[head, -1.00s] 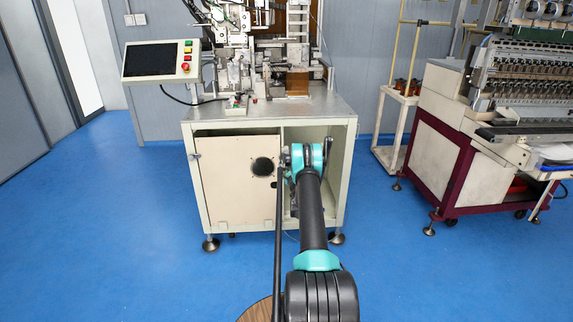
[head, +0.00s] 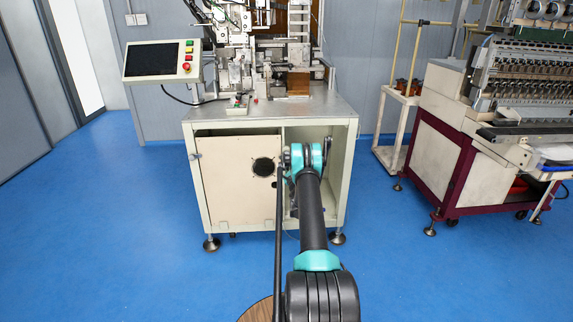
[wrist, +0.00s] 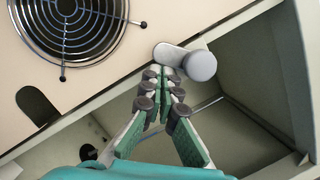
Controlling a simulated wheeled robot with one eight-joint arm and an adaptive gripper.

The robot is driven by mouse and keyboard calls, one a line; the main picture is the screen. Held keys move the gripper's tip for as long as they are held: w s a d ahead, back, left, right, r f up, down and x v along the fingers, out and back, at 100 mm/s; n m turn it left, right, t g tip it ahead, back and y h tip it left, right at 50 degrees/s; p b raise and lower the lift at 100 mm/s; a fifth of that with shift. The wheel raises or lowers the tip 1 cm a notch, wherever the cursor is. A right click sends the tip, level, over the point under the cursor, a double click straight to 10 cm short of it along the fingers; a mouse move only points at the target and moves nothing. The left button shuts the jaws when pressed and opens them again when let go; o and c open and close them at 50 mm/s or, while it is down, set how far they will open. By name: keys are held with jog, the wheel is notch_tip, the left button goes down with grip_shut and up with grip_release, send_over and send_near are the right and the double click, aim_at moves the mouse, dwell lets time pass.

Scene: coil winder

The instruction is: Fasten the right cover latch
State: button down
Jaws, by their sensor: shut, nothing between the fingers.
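The cover is the beige panel (head: 236,182) with a round black fan grille, closing the left part of the cabinet front. In the wrist view the right cover latch (wrist: 202,66) is a light grey lever with a round knob, at the cover's right edge. Its left end lies by the cover edge and its knob is over the open bay's side. My gripper (wrist: 167,78) is shut and empty, its tips right beside the lever; I cannot tell whether they touch it. In the head view my arm hides the latch and the fingers. A left latch (head: 194,156) shows on the cover's left edge.
The open bay (head: 335,195) lies right of the cover, bounded by the cabinet frame. The winder's tabletop (head: 215,112) is above, with a control screen (head: 155,60) at its left. A maroon-framed machine (head: 440,165) stands right. Blue floor is clear at left.

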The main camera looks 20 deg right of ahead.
jog(key=shift+a, duration=0.25)
jog(key=shift+w+a+r, duration=0.15)
jog(key=shift+a, duration=0.2)
jog(key=s+f, duration=0.1)
jog(key=s, duration=0.6)
jog(key=shift+s+a+f, duration=0.15)
jog(key=shift+s+a, duration=0.05)
jog(key=shift+a, duration=0.1)
